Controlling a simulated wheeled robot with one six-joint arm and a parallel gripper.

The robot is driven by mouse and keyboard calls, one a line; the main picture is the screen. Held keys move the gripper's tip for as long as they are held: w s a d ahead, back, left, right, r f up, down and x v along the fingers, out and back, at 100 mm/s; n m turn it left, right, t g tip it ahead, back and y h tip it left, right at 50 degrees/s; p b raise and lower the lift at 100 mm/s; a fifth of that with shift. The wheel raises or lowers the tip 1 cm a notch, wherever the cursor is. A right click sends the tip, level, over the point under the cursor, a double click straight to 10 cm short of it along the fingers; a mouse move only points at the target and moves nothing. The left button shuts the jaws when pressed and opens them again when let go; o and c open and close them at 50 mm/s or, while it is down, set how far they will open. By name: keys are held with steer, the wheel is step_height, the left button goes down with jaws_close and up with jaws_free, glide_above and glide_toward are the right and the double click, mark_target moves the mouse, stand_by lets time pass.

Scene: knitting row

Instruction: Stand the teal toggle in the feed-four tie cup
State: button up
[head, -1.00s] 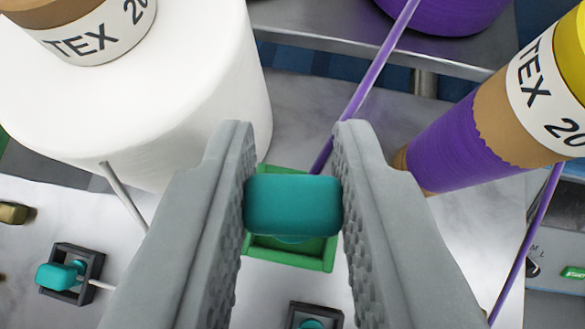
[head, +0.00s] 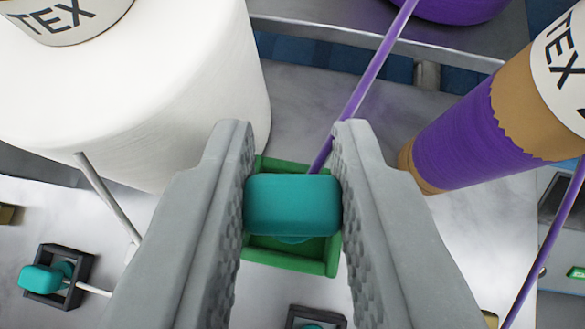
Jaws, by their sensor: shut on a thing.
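The teal toggle (head: 292,204) is held between the two grey fingers of my gripper (head: 292,200), its rounded top facing the camera. A green square cup (head: 290,262) shows directly behind and below the toggle. The toggle hides most of the cup's inside, so I cannot tell whether it touches the floor of the cup. A purple yarn (head: 345,115) runs from the upper right down to the cup's far side. No label for feed four is readable.
A large white cone (head: 170,90) stands at the upper left and a purple-wound cone (head: 465,140) at the right. A dark cup with a teal toggle (head: 42,279) is at the lower left. Another dark cup (head: 315,310) is at the bottom edge. A grey rod (head: 108,198) stands left of my gripper.

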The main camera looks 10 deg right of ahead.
steer(key=shift+f, duration=0.7)
